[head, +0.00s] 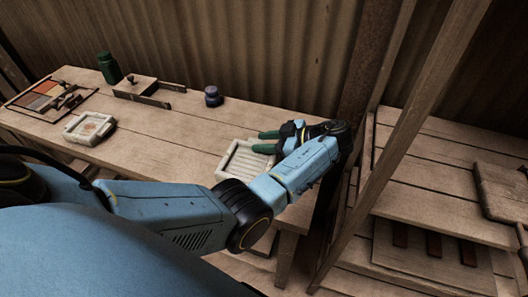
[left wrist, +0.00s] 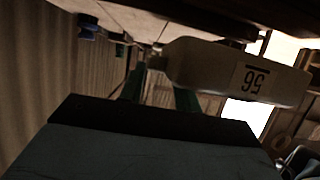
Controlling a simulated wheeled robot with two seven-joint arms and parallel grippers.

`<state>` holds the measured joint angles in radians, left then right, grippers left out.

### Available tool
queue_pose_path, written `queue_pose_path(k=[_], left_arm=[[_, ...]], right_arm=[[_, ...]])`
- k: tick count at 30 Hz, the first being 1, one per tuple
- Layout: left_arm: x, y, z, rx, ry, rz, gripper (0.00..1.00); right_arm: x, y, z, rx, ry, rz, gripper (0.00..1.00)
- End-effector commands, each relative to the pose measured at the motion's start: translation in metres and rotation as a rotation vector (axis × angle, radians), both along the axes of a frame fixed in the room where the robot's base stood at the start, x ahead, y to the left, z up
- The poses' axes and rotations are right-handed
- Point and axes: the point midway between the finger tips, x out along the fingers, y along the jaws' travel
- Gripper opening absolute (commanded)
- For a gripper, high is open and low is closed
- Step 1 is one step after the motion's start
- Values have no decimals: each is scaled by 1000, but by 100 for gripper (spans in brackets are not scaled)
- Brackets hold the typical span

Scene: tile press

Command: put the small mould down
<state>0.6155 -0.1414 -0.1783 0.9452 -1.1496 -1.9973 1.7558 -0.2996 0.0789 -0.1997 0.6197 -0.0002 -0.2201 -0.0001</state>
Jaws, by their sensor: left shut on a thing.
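The small mould (head: 243,161) is a pale, squarish block with a ribbed face, at the front edge of the workbench in the head view. My left gripper (head: 265,141) has green fingers shut on its far side. In the left wrist view the mould (left wrist: 220,75) is a pale block with a dark number label on its side, just beyond the green fingers. The grip itself is partly hidden there. I cannot tell whether the mould touches the bench top or is a little above it. My right gripper is not in view.
The wooden workbench (head: 180,125) holds another pale square mould (head: 90,127), a tray of coloured pieces (head: 45,97), a green bottle (head: 109,68), a wooden block with dark bars (head: 136,88) and a dark blue jar (head: 212,96). Its middle is clear. A timber post (head: 400,150) stands at right.

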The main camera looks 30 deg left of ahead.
Motion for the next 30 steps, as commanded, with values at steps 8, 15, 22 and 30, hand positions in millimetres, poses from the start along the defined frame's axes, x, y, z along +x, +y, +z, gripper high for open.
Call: queue_pose_path(k=[8, 15, 22, 30], left_arm=[[0, 0, -32, 2, 0, 0, 0], [0, 0, -33, 1, -1, -1, 0], [0, 0, -35, -1, 0, 0, 48], [0, 0, -35, 0, 1, 0, 55]], right_arm=[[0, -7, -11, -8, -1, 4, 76], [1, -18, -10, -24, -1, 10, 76], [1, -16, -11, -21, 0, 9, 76], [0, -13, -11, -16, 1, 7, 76]])
